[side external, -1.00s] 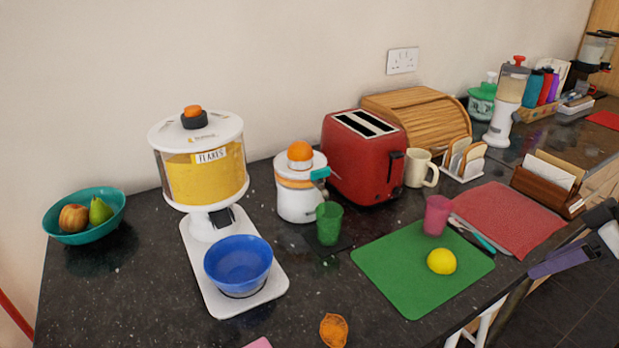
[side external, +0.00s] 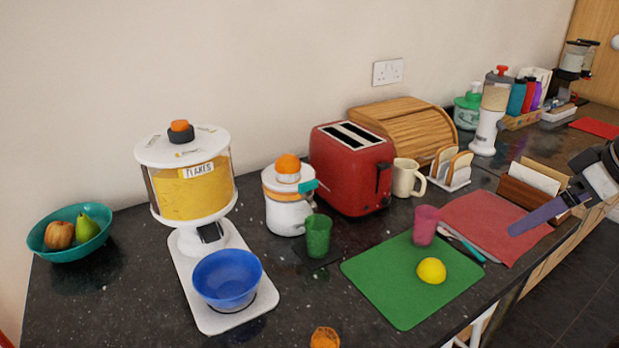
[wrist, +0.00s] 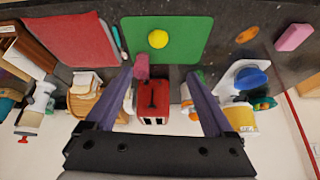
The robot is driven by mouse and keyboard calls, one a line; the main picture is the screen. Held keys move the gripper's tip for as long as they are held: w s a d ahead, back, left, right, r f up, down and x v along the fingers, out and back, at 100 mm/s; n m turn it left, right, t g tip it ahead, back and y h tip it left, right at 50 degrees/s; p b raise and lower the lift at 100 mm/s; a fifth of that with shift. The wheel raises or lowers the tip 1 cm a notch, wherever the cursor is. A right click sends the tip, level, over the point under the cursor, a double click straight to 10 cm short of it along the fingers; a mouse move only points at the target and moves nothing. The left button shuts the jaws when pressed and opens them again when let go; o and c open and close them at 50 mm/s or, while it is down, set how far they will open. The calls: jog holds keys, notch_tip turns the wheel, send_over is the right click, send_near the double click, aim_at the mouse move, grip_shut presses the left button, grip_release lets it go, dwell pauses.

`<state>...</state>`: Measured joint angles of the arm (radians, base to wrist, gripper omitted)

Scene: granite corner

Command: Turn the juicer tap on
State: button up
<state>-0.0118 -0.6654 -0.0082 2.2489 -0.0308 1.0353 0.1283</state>
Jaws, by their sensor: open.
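The white and orange juicer (side external: 286,213) stands upright on the dark counter, left of the red toaster. An orange (side external: 287,164) sits on its top. Its teal tap (side external: 308,186) sticks out at the right above a green cup (side external: 318,236). My gripper (side external: 514,228) is at the far right, well away from the juicer, with one purple finger showing. In the wrist view my gripper (wrist: 160,73) is open with nothing held between its fingers. There the juicer (wrist: 187,103) is partly hidden beside one finger, and I cannot make out the tap's position.
The red toaster (side external: 350,178) stands close to the juicer's right. A flakes dispenser (side external: 197,190) with a blue bowl (side external: 227,280) stands to its left. A pink cup (side external: 425,226) and lemon (side external: 431,270) are on the green mat (side external: 385,285). Open space lies above the mat.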

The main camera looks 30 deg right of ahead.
jog(key=w+a+r, duration=0.3)
jog(key=w+r, duration=0.3)
jog(key=w, duration=0.4)
jog(key=w+a+r, duration=0.2)
jog(key=w+r, duration=0.5)
jog(key=w, duration=0.3)
jog(key=n+g, duration=0.1)
jog(key=g, duration=0.1)
send_over(308, 182)
jog(key=s, duration=0.6)
notch_tip(308, 182, down, 9)
jog(key=x, duration=0.8)
jog(key=w+x, duration=0.1)
jog(key=x, duration=0.4)
jog(key=shift+s+r, duration=0.1)
jog(key=shift+r, duration=0.1)
jog(key=c, duration=1.4)
